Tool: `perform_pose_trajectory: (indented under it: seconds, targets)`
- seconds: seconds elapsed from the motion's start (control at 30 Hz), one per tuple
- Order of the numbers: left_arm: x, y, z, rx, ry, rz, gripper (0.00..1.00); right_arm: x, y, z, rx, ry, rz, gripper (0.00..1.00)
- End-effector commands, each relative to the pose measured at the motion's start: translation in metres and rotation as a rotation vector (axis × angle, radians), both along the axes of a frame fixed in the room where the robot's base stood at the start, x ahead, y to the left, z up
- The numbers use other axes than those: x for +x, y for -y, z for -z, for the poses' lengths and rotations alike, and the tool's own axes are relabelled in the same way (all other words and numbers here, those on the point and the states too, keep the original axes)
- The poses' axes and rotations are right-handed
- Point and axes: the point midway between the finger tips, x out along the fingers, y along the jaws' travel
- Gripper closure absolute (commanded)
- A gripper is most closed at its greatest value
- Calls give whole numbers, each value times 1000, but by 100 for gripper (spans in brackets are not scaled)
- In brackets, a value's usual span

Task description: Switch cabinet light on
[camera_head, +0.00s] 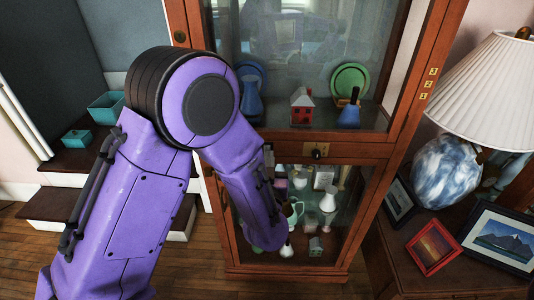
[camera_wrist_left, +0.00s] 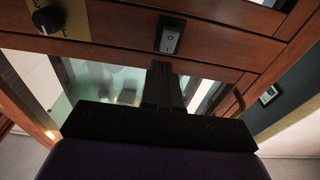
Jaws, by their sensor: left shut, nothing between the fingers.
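The cabinet (camera_head: 395,100) is a tall wooden case with glass panes, lit weakly inside. In the left wrist view, a black rocker switch (camera_wrist_left: 171,38) sits in its wooden rail; whether it is on or off is unclear. My left gripper (camera_wrist_left: 163,72) is shut and empty, with its fingertips just below the switch; contact is not visible. A dark knob (camera_head: 319,153) shows on the rail, and a knob on a brass plate (camera_wrist_left: 47,18) shows in the wrist view.
A side table (camera_head: 405,247) at right holds a lamp (camera_head: 485,85) and picture frames (camera_head: 433,248). Glass shelves hold a small red house (camera_head: 301,105), vases and dishes behind glass. Teal boxes (camera_head: 107,106) sit on dark steps at left. Wooden floor shows in front.

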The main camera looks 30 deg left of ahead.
Motion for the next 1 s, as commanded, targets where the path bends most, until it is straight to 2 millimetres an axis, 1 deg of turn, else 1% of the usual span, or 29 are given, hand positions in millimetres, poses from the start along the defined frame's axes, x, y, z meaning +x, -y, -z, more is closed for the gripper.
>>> perform_pose_trajectory:
  seconds: [0.03,0.1,0.33,0.4,0.43,0.6,1.0]
  targets:
    - [-9,6,-7,3,1,2,100,0,0,-6,0,0,0,57]
    - [-25,13,-7,2,2,1,100,0,0,1,0,0,0,57]
    - [-68,40,-19,3,1,9,100,0,0,4,0,0,0,57]
    - [-77,46,-28,4,-2,10,100,0,0,-14,0,0,0,57]
    - [-80,47,-28,4,-1,9,100,0,0,-17,0,0,0,57]
    - [-90,50,-26,3,0,6,100,0,0,-21,0,0,0,57]
    - [-90,50,-24,1,1,3,100,0,0,-19,0,0,0,57]
